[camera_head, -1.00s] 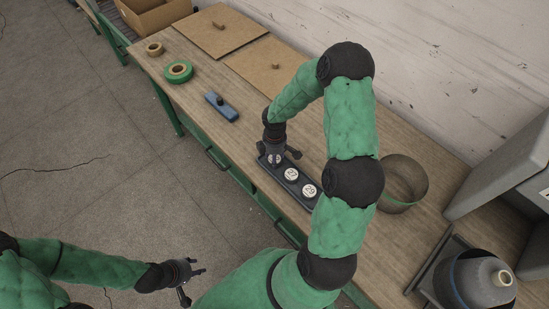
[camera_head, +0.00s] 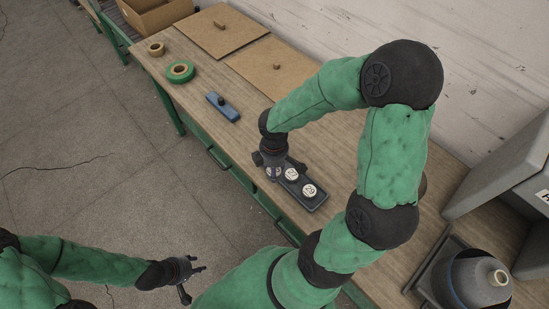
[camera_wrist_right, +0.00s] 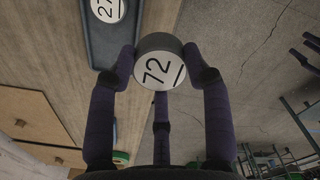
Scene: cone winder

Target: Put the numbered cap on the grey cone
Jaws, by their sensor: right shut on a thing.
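My right gripper (camera_head: 272,168) is over the left end of the dark cap tray (camera_head: 316,204). The right wrist view shows its fingers (camera_wrist_right: 160,62) shut around a dark round cap (camera_wrist_right: 157,70) with a white face marked 72. There the cap appears clear of the tray, which lies to the upper left. Two other white-faced caps sit in the tray: a cap marked 27 (camera_head: 291,174) and another numbered cap (camera_head: 309,190). The grey cone (camera_head: 480,279), with a pale tip, stands at the lower right. My left gripper (camera_head: 187,275) is open and empty, off the bench.
Two brown boards (camera_head: 219,30) lie behind. A grey machine housing (camera_head: 506,160) stands near the cone. My right arm hides much of the bench's middle.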

